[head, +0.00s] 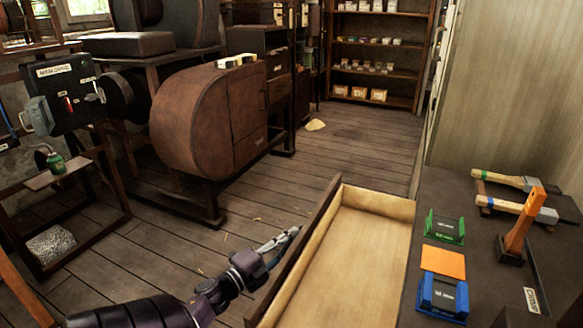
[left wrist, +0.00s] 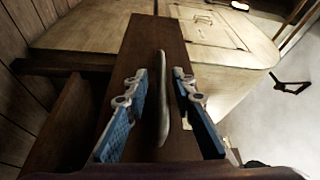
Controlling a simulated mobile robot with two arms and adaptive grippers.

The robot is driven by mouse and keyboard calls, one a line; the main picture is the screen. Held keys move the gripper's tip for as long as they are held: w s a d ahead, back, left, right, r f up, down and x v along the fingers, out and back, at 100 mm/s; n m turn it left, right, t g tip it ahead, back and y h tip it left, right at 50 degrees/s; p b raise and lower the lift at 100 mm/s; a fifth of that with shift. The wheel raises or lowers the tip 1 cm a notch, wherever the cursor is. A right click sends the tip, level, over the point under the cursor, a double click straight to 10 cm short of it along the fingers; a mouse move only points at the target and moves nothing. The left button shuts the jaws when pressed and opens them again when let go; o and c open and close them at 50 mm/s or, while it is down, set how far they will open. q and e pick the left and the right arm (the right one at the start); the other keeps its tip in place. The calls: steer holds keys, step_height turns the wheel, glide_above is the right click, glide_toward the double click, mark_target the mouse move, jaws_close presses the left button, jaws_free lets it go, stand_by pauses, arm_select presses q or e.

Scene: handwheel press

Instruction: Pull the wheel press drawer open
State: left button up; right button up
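The drawer (head: 350,265) stands out from the dark bench. Its pale wooden inside shows and looks empty. Its dark front panel (head: 300,250) faces left in the head view and fills the middle of the left wrist view (left wrist: 150,45). A slim pale handle (left wrist: 162,90) runs along that panel. My left gripper (head: 283,241) is beside the outer side of the front panel. Its blue fingers are spread on both sides of the handle, with a gap on each side, as the left wrist view (left wrist: 160,100) shows. My right gripper is not in view.
The bench top (head: 445,190) holds hammers (head: 515,205), a green holder (head: 444,228), an orange pad (head: 443,262) and a blue holder (head: 442,298). A rusty rounded machine (head: 205,115) stands at the left. The plank floor (head: 340,155) between them is mostly clear.

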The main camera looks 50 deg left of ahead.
arm_select(q)
steer(key=s, duration=1.2)
steer(key=shift+d+f, duration=0.4)
